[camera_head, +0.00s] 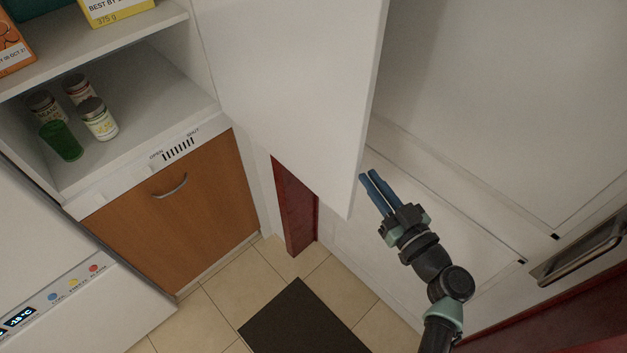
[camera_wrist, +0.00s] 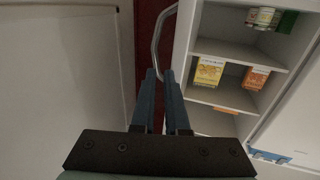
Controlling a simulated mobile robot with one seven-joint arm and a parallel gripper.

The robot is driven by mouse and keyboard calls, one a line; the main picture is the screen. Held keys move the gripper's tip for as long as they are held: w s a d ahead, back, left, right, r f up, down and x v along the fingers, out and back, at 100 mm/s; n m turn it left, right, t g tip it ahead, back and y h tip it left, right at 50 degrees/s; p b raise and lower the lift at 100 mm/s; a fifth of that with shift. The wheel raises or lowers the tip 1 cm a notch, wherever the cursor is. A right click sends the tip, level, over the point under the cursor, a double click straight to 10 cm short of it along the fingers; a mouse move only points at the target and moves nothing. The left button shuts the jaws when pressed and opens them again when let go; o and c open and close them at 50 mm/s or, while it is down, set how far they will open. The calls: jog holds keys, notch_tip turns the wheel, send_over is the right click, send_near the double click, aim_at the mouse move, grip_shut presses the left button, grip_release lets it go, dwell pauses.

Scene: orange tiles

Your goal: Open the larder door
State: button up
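The larder door (camera_head: 290,90) is a plain white panel that stands swung out, away from the shelves (camera_head: 135,95) on its left. The shelves are exposed, and they also show in the wrist view (camera_wrist: 225,50). A curved metal handle (camera_wrist: 156,42) shows in the wrist view beside the door's narrow edge; the door hides it in the head view. My gripper (camera_head: 371,174) is just right of the door's free edge, near its lower corner.
Jars (camera_head: 98,119) and a green cup (camera_head: 62,141) stand on a shelf. Below is a wooden front (camera_head: 175,225) with a metal handle. A dark red post (camera_head: 295,205) stands behind the door. A dark mat (camera_head: 300,320) lies on the tiles. White panels flank my arm on the right.

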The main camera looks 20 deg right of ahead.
jog(key=s+d+b, duration=0.5)
jog(key=s+d, duration=0.1)
jog(key=s, duration=0.6)
jog(key=shift+d+f, duration=0.2)
dwell(0.9)
jog(key=shift+f+b, duration=0.15)
jog(key=shift+b, duration=0.4)
jog(key=s+d+b, duration=0.1)
jog(key=s+b, duration=0.3)
jog(key=s, duration=0.8)
jog(key=shift+s+b, duration=0.35)
jog(key=shift+s, duration=0.05)
